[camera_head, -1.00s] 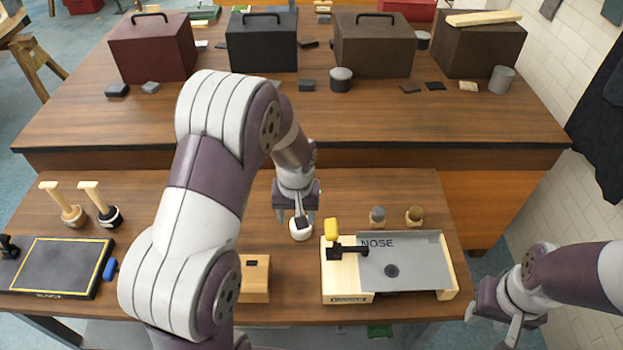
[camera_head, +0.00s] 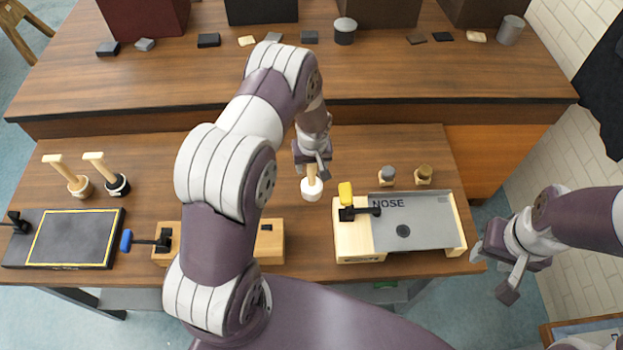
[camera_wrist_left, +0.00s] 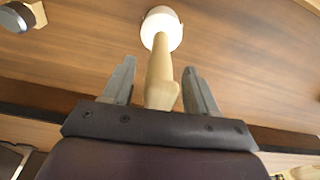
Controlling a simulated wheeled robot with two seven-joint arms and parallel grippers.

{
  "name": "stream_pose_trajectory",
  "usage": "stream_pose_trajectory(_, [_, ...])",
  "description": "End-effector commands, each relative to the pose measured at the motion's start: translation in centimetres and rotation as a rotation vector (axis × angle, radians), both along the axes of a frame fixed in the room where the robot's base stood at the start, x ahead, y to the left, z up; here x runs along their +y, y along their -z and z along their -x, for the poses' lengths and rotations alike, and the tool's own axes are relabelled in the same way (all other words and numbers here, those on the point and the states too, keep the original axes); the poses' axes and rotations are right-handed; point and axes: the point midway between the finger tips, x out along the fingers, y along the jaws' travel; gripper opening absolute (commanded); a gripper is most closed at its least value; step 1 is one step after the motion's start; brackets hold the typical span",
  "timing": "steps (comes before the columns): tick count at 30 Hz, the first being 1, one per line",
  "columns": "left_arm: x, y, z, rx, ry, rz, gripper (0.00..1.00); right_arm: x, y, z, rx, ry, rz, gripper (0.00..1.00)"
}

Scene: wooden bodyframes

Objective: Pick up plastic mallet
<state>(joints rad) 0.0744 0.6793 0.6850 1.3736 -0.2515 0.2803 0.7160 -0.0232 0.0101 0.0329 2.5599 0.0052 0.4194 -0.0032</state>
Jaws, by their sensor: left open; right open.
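The white-headed mallet (camera_head: 312,189) stands on its head on the near table with its pale wooden handle up. In the left wrist view, its white head (camera_wrist_left: 161,25) lies beyond the fingertips and its handle (camera_wrist_left: 161,75) runs between the fingers. My left gripper (camera_head: 317,168) is open at the handle, with a gap on both sides in the wrist view. My right gripper (camera_head: 500,275) is open and empty, off the table's right end. Two more mallets, one tan-headed (camera_head: 79,187) and one black-headed (camera_head: 118,186), stand at the left.
A wooden fixture with a grey plate marked NOSE (camera_head: 418,222) lies right of the mallet. A wooden block (camera_head: 270,243) and a black yellow-lined board (camera_head: 75,238) lie left. Two small pegs (camera_head: 388,176) (camera_head: 424,175) stand behind the fixture. A raised bench (camera_head: 400,80) stands behind.

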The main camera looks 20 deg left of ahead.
Motion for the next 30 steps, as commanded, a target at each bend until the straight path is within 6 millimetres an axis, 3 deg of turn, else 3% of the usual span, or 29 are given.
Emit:
stream_pose_trajectory(3, [0.1, 1.2, -0.2, 0.001, -0.002, 0.001, 0.58, 0.0, -0.5, 0.0, 0.001, 0.000, 0.000, 0.43])
stream_pose_trajectory(10, [0.1, 1.5, -0.3, -0.002, -0.001, 0.000, 0.55, 0.0, -0.3, 0.0, 0.001, 0.000, 0.000, 0.43])
stream_pose_trajectory(15, [0.1, 1.5, -0.3, -0.002, -0.001, 0.000, 0.00, 0.0, -0.3, 0.0, 0.001, 0.000, 0.000, 0.43])
stream_pose_trajectory(26, [0.1, 1.3, -0.3, -0.003, -0.001, -0.001, 0.00, 0.0, -0.2, 0.0, 0.001, 0.000, 0.000, 0.43])
stream_pose_trajectory(30, [0.1, 0.2, -0.4, -0.007, 0.000, -0.001, 0.00, 0.0, 0.4, 0.0, 0.001, 0.000, 0.000, 0.43])
